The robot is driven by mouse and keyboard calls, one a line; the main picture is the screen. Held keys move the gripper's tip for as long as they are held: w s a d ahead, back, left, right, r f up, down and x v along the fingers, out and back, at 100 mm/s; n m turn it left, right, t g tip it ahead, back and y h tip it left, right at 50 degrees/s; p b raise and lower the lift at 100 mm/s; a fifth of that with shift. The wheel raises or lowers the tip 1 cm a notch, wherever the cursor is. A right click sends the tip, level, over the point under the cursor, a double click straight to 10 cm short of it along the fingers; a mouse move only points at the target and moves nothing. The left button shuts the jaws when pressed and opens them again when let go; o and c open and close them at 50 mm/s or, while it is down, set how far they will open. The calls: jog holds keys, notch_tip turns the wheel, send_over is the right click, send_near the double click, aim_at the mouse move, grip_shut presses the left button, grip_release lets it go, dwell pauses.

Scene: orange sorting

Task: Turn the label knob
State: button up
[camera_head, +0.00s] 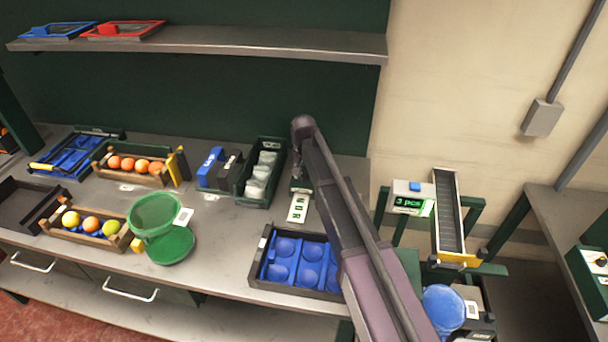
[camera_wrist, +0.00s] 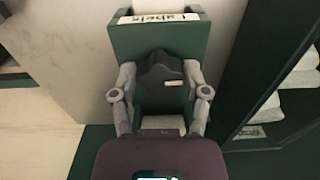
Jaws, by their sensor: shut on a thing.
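The label knob (camera_wrist: 158,78) is a dark lobed knob on the front of a green box marked "Labels" (camera_wrist: 160,37) in the wrist view. My gripper (camera_wrist: 161,72) has one finger on each side of the knob and is shut on it. A pale block shows below the knob between the fingers. In the head view my arm hides most of the green label box (camera_head: 302,185) and the knob. A white label strip (camera_head: 298,208) lies in front of the box.
A dark crate of pale packs (camera_head: 263,173) stands close to the left of the box. A crate with a blue cupped insert (camera_head: 296,262) sits at the table's front edge. Crates of oranges (camera_head: 138,166) and a green scale bowl (camera_head: 155,214) are further left. A shelf (camera_head: 210,40) hangs above.

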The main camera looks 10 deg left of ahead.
jog(key=shift+s, duration=0.1)
dwell(0.4)
jog(key=o, duration=1.2)
jog(key=shift+c, duration=0.2)
